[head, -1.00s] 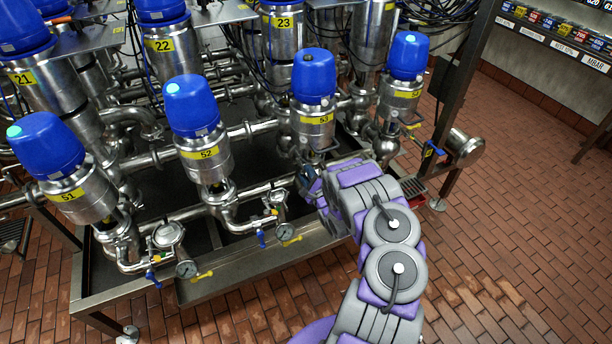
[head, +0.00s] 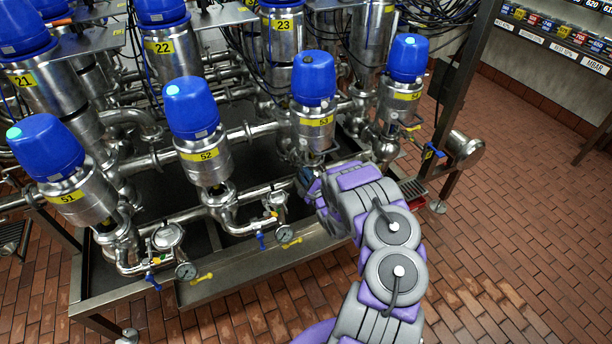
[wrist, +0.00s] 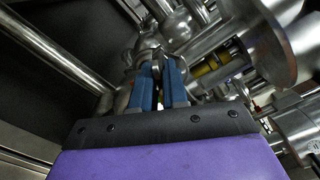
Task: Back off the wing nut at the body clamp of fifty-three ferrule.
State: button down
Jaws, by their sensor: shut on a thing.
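Valve 53 (head: 314,118) stands in the front row of the rack, with a blue cap and a yellow label. My gripper (head: 306,176) is at the pipework below its body, partly hidden by my own arm in the head view. In the wrist view my gripper (wrist: 160,75) has its two blue fingers nearly together around a small part at the clamp (wrist: 147,55) on the steel pipe. The wing nut itself is mostly hidden between the fingers, and I cannot make out its wings.
Valve 52 (head: 201,130) stands to the left and valve 54 (head: 401,85) to the right. Pipes (wrist: 70,50) and a steel body (wrist: 265,45) crowd the fingers. A pressure gauge (head: 283,232) sits low at the left. The brick floor (head: 510,230) at the right is clear.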

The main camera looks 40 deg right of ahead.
jog(key=shift+a+n+p, duration=0.1)
jog(key=shift+n+p, duration=0.2)
jog(key=shift+p, duration=0.5)
jog(key=shift+n+p, duration=0.5)
jog(key=shift+p, duration=0.4)
jog(key=shift+f+n+p, duration=0.1)
jog(key=shift+n+p, duration=0.85)
jog(key=shift+n, duration=0.15)
jog(key=n, duration=0.4)
jog(key=shift+f, duration=0.1)
jog(key=n+p, duration=0.1)
jog(key=n, duration=0.4)
jog(key=shift+s+a+f+n, duration=0.1)
jog(key=shift+n, duration=0.3)
jog(key=n+p, duration=0.2)
jog(key=n, duration=0.2)
jog(key=shift+n, duration=0.3)
jog(key=n+p, duration=0.3)
jog(key=n, duration=0.1)
jog(key=shift+d+n+p, duration=0.2)
jog(key=shift+n+p, duration=0.15)
jog(key=shift+n, duration=0.45)
